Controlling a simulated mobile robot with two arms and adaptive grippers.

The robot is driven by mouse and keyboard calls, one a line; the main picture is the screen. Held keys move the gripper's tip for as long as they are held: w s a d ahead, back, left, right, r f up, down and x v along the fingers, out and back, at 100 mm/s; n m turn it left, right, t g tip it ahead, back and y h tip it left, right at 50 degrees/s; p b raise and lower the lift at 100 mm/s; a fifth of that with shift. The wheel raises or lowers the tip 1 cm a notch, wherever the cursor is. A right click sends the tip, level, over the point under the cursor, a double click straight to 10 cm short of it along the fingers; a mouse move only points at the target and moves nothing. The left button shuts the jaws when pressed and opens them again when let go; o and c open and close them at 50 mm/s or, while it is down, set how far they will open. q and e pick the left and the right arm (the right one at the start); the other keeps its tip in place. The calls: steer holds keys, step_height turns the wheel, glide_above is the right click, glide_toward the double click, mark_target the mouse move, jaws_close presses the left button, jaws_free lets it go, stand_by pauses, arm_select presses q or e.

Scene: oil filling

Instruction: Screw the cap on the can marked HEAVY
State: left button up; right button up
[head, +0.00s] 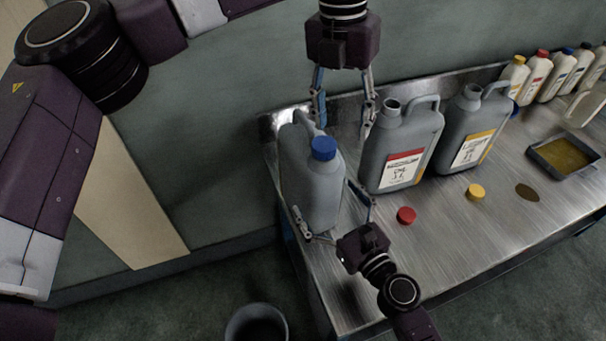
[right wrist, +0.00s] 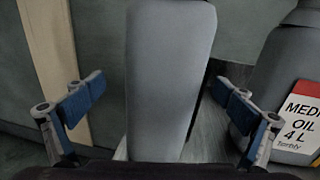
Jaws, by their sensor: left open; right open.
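A grey can with a blue cap (head: 323,148) on its neck stands upright at the table's left end; its label is hidden. I cannot tell whether the cap is tight. My right gripper (head: 332,212) is open with its fingers on either side of this can (head: 312,190). In the right wrist view the can's grey wall (right wrist: 170,80) lies between the open fingers, which appear apart from it. My left gripper (head: 343,112) is open and empty, pointing down above and behind the capped can. The word HEAVY is not readable on any can.
An uncapped can (head: 402,145) with a red label reading "MEDI... OIL 4 L" in the right wrist view stands to the right. Beyond it is an uncapped yellow-label can (head: 470,128). A red cap (head: 406,215) and yellow cap (head: 476,191) lie in front. A tray (head: 541,157) and several bottles stand farther right.

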arm_select(q)
steer(key=w+a, duration=0.1)
steer(key=w+a+r+y, duration=0.1)
steer(key=a, duration=0.1)
steer(key=shift+w+n, duration=0.1)
steer(key=shift+n, duration=0.2)
arm_select(e)
steer(key=shift+w+a+f+m, duration=0.1)
steer(key=shift+w+m, duration=0.1)
steer(key=shift+w, duration=0.2)
steer(key=shift+w+a+f+m, duration=0.1)
steer(key=shift+w+m, duration=0.1)
steer(key=shift+w, duration=0.2)
arm_select(q)
steer(key=shift+a+r, duration=0.1)
arm_select(e)
steer(key=shift+d, duration=0.1)
arm_select(q)
steer(key=shift+s+d+r, duration=0.15)
steer(key=shift+s+d, duration=0.2)
steer(key=shift+s, duration=0.1)
arm_select(e)
steer(key=shift+s+d+r, duration=0.2)
steer(key=shift+s, duration=0.15)
arm_select(q)
steer(key=shift+w+a, duration=0.1)
steer(key=shift+w, duration=0.05)
arm_select(e)
steer(key=x, duration=0.8)
